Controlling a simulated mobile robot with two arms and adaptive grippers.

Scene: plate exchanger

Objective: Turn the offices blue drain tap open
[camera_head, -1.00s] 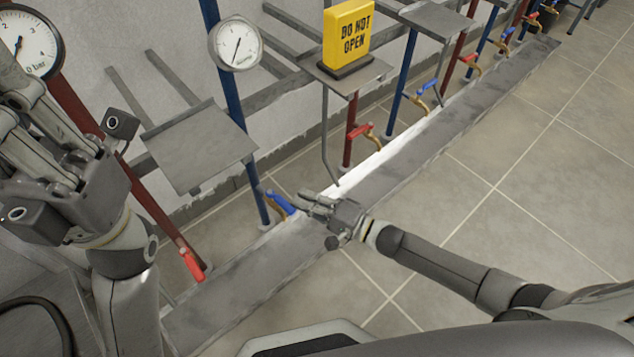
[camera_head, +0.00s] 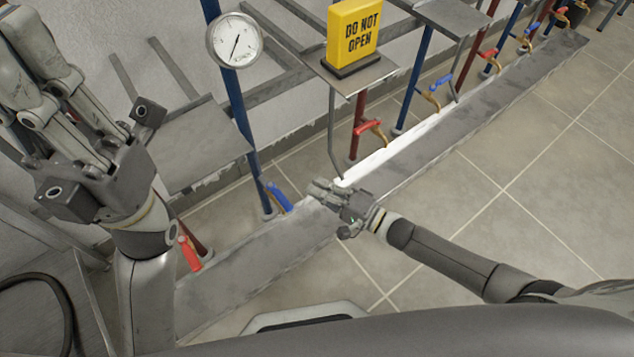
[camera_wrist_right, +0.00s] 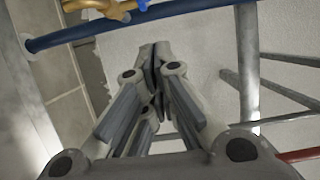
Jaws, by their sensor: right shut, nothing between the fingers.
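The nearest blue tap (camera_head: 279,198) sits low on a blue pipe (camera_head: 243,120), its handle slanting down to the right. My right gripper (camera_head: 318,190) is shut and empty, to the right of this handle with a small gap. In the right wrist view the fingers of my right gripper (camera_wrist_right: 155,62) are together. A brass tap (camera_wrist_right: 105,8) with some blue at its edge shows at the top there, on a blue pipe (camera_wrist_right: 150,18). My left gripper (camera_head: 55,110) is raised at the left, away from the taps; its fingertips are not clear.
A pressure gauge (camera_head: 235,40) is above the tap. A yellow "DO NOT OPEN" sign (camera_head: 353,34) stands on a grey shelf. Red taps (camera_head: 189,254) (camera_head: 370,130) and another blue tap (camera_head: 438,83) line the grey floor channel (camera_head: 250,260). Tiled floor is open at right.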

